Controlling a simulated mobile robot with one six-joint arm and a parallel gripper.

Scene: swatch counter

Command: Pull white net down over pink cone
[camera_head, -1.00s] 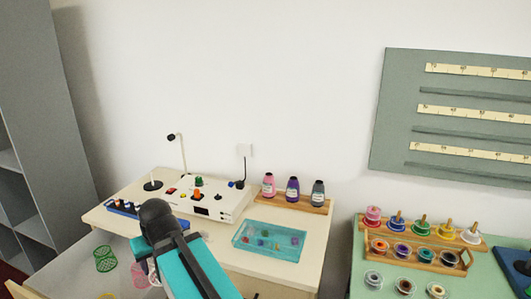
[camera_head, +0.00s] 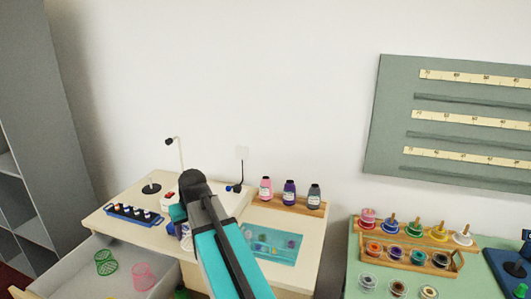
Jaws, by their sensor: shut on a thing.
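The pink cone (camera_head: 265,189), with a dark top and a pale label, stands upright at the left end of a wooden stand (camera_head: 316,209). No net is on it. My gripper (camera_head: 180,218) is in front of the white machine, left of the cone, mostly hidden behind my arm. It is shut on the white net (camera_head: 186,241), of which a small part shows just below it. The net is apart from the cone. The fingertips and the rest of the net are hidden.
A purple cone (camera_head: 289,193) and a grey cone (camera_head: 314,196) stand right of the pink one. A teal tray (camera_head: 293,246) lies in front. The open drawer (camera_head: 72,268) holds a green net (camera_head: 105,262) and a pink net (camera_head: 144,276). A thin lamp (camera_head: 181,152) stands behind.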

